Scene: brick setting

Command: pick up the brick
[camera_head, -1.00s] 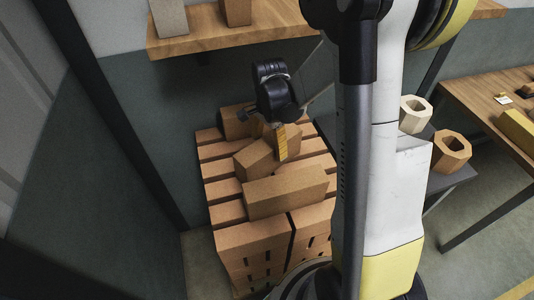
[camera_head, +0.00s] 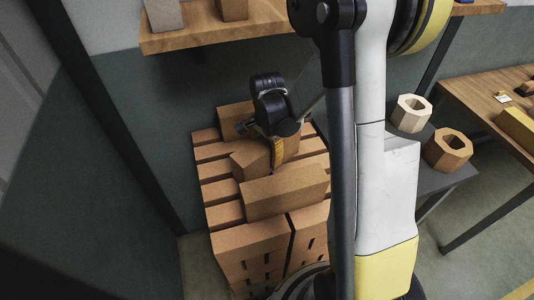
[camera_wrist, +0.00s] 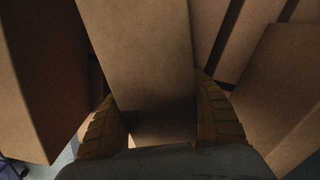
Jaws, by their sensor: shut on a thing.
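A plain brown brick (camera_head: 251,160) is between the fingers of my gripper (camera_head: 278,158) in the head view, above the slatted stack. In the wrist view the brick (camera_wrist: 140,55) runs down the middle, with a ribbed yellow finger of my gripper (camera_wrist: 160,122) on each side. My gripper is shut on it. The brick's near end is in shadow, and I cannot tell whether its underside touches the stack.
Another brick (camera_head: 285,191) lies just in front, and one (camera_head: 234,119) stands behind on the slatted stack (camera_head: 222,215). A wooden shelf (camera_head: 200,38) hangs above. At right, two hollow blocks (camera_head: 411,113) (camera_head: 447,150) sit on a dark stand beside a wooden table (camera_head: 480,100).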

